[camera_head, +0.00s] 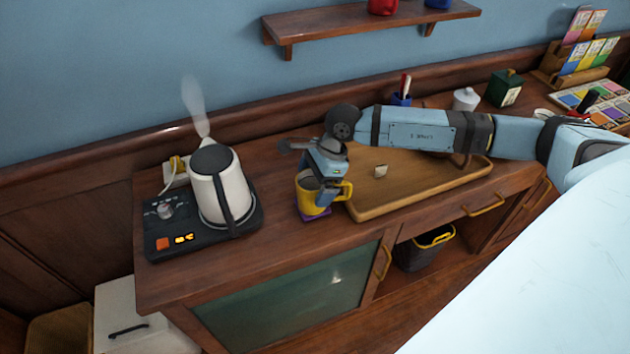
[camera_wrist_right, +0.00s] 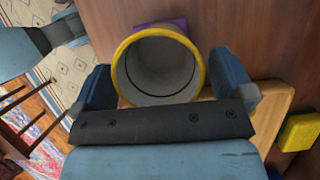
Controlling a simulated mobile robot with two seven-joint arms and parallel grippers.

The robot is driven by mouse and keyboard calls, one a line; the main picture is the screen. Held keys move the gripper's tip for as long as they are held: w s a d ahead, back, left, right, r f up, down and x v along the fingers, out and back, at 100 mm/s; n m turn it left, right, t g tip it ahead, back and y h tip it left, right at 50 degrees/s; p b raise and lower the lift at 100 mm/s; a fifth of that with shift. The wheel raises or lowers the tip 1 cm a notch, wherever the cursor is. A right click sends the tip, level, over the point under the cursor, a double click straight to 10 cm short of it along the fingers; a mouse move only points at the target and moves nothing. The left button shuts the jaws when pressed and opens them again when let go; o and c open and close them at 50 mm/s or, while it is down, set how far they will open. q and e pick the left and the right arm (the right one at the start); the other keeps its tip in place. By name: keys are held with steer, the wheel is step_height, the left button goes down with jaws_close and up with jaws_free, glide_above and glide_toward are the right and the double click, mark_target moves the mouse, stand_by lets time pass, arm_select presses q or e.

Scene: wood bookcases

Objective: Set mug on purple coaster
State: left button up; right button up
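The yellow mug (camera_head: 308,196), with a pale grey inside, stands upright over the purple coaster (camera_head: 316,219) on the wooden counter. A strip of the coaster shows below its base; whether the base fully rests on it is hard to tell. My right gripper (camera_head: 325,188) comes down over the mug from above. A purple coaster edge (camera_wrist_right: 172,24) shows past the rim. The mug's handle points right in the head view. My left gripper is not in view.
A steaming white kettle (camera_head: 222,185) sits on a dark base to the left. A wall shelf (camera_head: 370,22) hangs behind. Counter between kettle and mug is clear.

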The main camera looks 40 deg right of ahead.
steer(key=shift+r, duration=0.1)
steer(key=shift+r+p, duration=0.25)
steer(key=shift+p, duration=0.1)
steer(key=v, duration=1.1)
steer(key=shift+d+r+b, duration=0.25)
steer(key=shift+r+b, duration=0.05)
steer(key=shift+b, duration=0.1)
steer(key=shift+s+f, duration=0.1)
steer(key=shift+s, duration=0.1)
